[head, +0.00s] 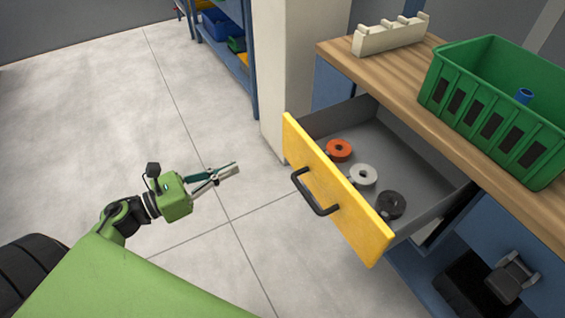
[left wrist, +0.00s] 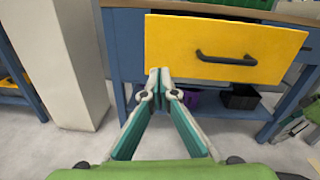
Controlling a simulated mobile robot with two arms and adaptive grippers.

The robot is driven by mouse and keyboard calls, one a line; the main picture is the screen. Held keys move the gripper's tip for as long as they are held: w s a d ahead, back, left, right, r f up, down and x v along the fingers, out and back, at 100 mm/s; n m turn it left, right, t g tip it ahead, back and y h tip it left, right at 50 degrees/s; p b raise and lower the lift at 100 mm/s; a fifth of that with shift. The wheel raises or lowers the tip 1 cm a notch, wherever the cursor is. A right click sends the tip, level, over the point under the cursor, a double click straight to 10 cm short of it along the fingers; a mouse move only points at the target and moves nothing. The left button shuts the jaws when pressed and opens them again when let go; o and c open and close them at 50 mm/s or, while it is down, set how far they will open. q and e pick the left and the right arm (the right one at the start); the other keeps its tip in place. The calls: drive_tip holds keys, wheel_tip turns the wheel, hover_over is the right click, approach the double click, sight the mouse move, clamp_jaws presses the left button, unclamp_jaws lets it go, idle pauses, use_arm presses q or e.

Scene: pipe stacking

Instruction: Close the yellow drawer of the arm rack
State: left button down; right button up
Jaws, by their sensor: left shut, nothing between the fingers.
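The yellow drawer (head: 335,190) is pulled out from under the wooden worktop, with a black bar handle (head: 314,193) on its front. Inside it lie an orange roll (head: 339,150), a white roll (head: 362,177) and a dark roll (head: 391,204). My left gripper (head: 236,169) is shut and empty, to the left of the drawer front and apart from it in the head view. In the left wrist view its fingertips (left wrist: 160,72) overlap the lower left part of the yellow front (left wrist: 220,45); I cannot tell whether they touch.
A green crate (head: 455,95) with a blue item in it and a cream rack (head: 390,36) stand on the worktop (head: 400,78). A pale pillar (head: 283,70) stands beside the bench. Blue shelving (head: 232,55) is behind. The floor around my left arm is clear.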

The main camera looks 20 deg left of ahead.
use_arm(q)
drive_tip(key=d+m, duration=0.1)
drive_tip(key=m, duration=0.1)
drive_tip(key=p, duration=0.1)
approach(293, 145)
drive_tip(key=shift+g+h, duration=0.3)
drive_tip(key=x, duration=0.6)
drive_tip(key=shift+w+a+r, duration=0.1)
drive_tip(key=shift+w, duration=0.1)
drive_tip(key=shift+w+d, duration=0.3)
use_arm(e)
wheel_tip(293, 145, down, 3)
drive_tip(key=shift+r, duration=0.15)
use_arm(q)
drive_tip(key=shift+w, duration=0.1)
